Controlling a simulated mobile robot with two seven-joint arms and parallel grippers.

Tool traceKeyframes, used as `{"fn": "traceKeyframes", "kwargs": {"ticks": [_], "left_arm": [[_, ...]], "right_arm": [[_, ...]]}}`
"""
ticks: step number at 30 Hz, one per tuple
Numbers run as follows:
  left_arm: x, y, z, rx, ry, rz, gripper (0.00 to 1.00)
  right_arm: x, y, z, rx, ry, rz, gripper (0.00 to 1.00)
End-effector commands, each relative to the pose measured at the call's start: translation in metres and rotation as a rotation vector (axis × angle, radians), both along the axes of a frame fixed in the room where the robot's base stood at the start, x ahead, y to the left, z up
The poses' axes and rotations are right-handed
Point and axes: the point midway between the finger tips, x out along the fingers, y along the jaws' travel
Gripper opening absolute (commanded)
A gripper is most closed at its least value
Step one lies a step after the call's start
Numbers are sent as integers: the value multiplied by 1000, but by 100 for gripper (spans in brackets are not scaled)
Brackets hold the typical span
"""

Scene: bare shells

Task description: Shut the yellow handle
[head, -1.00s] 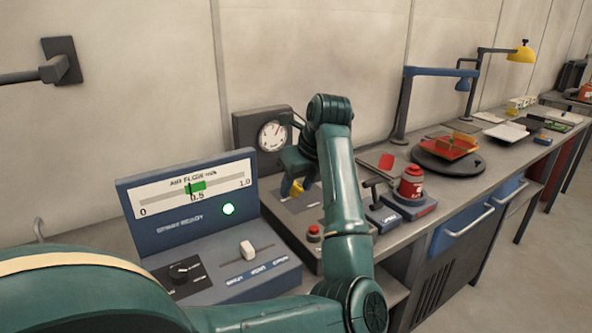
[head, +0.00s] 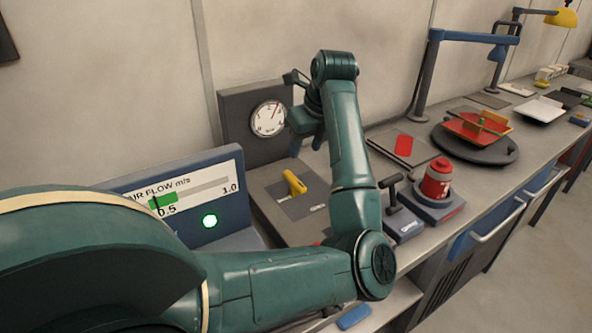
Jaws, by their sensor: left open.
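The yellow handle (head: 294,182) is a short lever on a dark square plate, on top of a grey box with a round dial standing behind it. It leans to the upper left, and a small white label lies on the plate to its lower right. My left gripper (head: 308,138) is open and empty, above and behind the handle, in front of the dial's right side. It is apart from the handle. My right gripper is not in view.
The dial gauge (head: 267,118) stands close to my left gripper. A blue air flow panel (head: 232,214) with a green light is at the left. At the right are a black T-handle (head: 391,190), a red canister (head: 437,180), a blue lamp (head: 432,70) and a red tray (head: 475,128).

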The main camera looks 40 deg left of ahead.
Motion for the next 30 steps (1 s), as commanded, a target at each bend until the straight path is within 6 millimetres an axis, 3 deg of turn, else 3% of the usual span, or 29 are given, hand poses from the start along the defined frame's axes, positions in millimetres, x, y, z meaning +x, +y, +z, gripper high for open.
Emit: {"fn": "traceKeyframes", "kwargs": {"ticks": [15,21,30], "left_arm": [[9,37,-91,1,4,2,42],[12,43,-107,0,1,2,42],[12,44,-110,0,0,1,42]], "right_arm": [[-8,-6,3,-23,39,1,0],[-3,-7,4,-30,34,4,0],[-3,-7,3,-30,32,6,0]]}}
